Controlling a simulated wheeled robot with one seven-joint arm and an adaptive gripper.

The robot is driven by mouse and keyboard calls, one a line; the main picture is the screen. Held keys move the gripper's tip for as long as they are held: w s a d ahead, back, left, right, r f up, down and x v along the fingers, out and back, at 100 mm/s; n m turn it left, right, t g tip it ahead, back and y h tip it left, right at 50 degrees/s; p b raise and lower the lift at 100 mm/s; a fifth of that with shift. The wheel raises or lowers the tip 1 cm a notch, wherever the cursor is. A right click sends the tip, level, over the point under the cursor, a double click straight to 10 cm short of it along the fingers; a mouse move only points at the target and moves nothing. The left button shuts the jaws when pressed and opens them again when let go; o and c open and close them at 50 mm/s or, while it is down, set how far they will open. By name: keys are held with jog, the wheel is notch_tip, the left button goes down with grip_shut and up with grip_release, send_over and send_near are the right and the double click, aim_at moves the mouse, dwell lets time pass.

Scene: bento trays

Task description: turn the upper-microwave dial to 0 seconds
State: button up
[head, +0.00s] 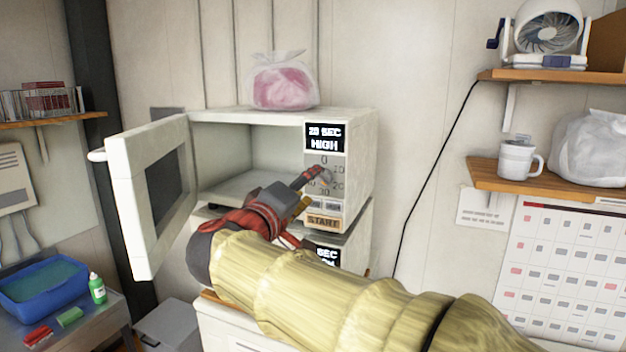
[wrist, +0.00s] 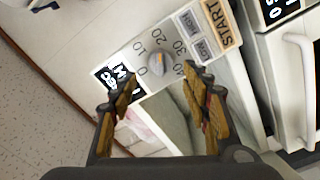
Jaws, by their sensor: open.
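The upper microwave (head: 365,150) stands with its door (head: 125,200) swung open to the left. Its display (head: 324,137) reads 20 SEC HIGH. My gripper (wrist: 160,85) is open and empty, with a fingertip to either side of the dial in the picture; I see no contact. In the head view my gripper (head: 314,177) is in front of the panel and partly hides the dial and numbers.
A START button (head: 322,222) is below the dial. A lower microwave (head: 355,240) stands underneath, partly hidden by my arm. A pink-filled bag (head: 283,82) sits on top. A shelf (head: 550,178) with a mug (head: 517,160) is on the right wall.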

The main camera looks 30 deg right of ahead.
aim_at(317, 179)
jog(key=shift+p+x, duration=0.3)
jog(key=shift+x, duration=2.35)
jog(key=c, duration=0.3)
jog(key=c, duration=0.8)
jog(key=shift+f, duration=0.1)
